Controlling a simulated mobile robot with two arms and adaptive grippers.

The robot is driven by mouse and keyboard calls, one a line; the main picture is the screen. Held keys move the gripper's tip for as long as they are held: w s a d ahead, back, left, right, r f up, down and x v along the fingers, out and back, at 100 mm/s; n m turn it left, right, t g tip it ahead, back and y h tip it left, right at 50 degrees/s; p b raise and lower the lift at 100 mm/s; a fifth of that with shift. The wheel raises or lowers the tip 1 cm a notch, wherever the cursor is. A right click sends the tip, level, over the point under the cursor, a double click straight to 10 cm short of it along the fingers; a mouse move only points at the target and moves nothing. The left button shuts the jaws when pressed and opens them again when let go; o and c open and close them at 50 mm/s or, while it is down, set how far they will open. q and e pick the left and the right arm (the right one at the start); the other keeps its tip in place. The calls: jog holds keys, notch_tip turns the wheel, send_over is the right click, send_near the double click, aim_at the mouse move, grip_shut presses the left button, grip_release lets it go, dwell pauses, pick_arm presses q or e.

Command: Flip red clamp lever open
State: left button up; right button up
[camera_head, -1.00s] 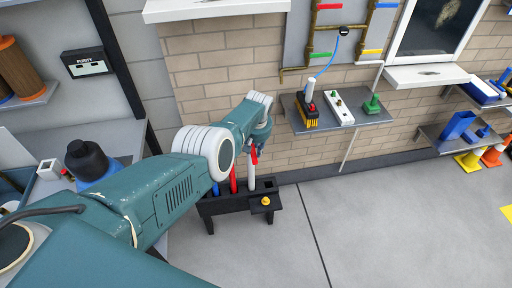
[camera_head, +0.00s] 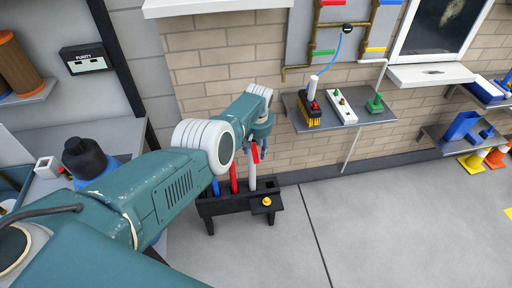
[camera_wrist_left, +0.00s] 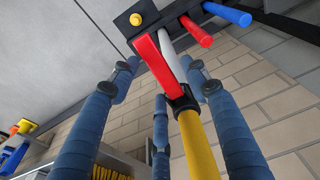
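The red clamp lever (camera_wrist_left: 154,60) runs from a black clamp collar (camera_wrist_left: 182,101) in the left wrist view, at an angle beside the white tube (camera_wrist_left: 186,69). A yellow tube (camera_wrist_left: 197,145) joins the collar from the other side. In the head view the lever (camera_head: 256,152) shows just above the white tube (camera_head: 252,178). My left gripper (camera_wrist_left: 160,72) is open, with its blue fingers spread on both sides of the lever and collar. I see no clear contact. In the head view the left gripper (camera_head: 262,140) is partly covered by its wrist. My right gripper is not in view.
A black stand (camera_head: 240,204) with a yellow knob (camera_head: 266,201) holds the white, red (camera_head: 233,178) and blue tubes. The brick wall (camera_head: 220,75) is close behind. A grey shelf (camera_head: 372,112) with tools juts out at right. The floor in front is clear.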

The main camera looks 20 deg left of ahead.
aim_at(257, 155)
pick_arm(q)
jog(key=shift+w+r, duration=0.1)
jog(key=shift+r, duration=0.05)
jog(key=shift+r, duration=0.1)
jog(key=shift+r, duration=0.45)
notch_tip(257, 155, up, 10)
jog(key=s+d, duration=0.1)
jog(key=shift+s+r, duration=0.25)
jog(key=shift+s, duration=0.1)
